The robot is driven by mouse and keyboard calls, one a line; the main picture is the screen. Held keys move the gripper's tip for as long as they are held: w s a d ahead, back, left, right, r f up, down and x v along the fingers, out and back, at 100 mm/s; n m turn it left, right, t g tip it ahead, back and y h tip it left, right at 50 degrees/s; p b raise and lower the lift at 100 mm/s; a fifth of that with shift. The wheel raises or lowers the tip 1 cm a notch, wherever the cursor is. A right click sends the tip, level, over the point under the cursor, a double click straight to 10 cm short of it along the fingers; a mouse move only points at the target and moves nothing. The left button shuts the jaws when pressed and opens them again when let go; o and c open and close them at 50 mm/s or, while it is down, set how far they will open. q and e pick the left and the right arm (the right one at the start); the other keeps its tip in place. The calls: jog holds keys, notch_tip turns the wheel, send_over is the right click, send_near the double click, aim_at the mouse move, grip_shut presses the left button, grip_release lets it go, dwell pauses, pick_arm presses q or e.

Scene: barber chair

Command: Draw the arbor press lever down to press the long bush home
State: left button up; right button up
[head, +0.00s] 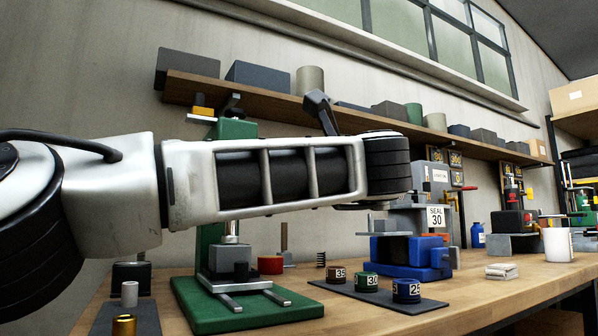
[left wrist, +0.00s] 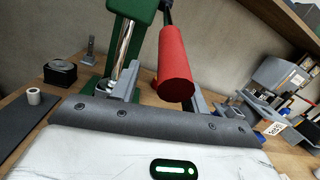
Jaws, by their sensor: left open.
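The arbor press has a green base (head: 245,312) on the bench and a green column, partly hidden behind my left arm in the head view. In the left wrist view its green frame (left wrist: 132,8) and shiny metal ram (left wrist: 124,48) show. The jaws are open; I cannot tell whether either finger touches the grip. The head view hides this gripper's fingertips. I cannot make out the long bush with certainty under the ram.
A dark mat (head: 385,293) with several numbered pots lies right of the press. A blue fixture (head: 412,258) stands behind it. Small cylinders, one brass (head: 124,326), stand left of the press. A wall shelf (head: 280,104) with boxes runs above.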

pick_arm(q)
jog(key=v, duration=1.6)
jog(key=shift+a, duration=0.1)
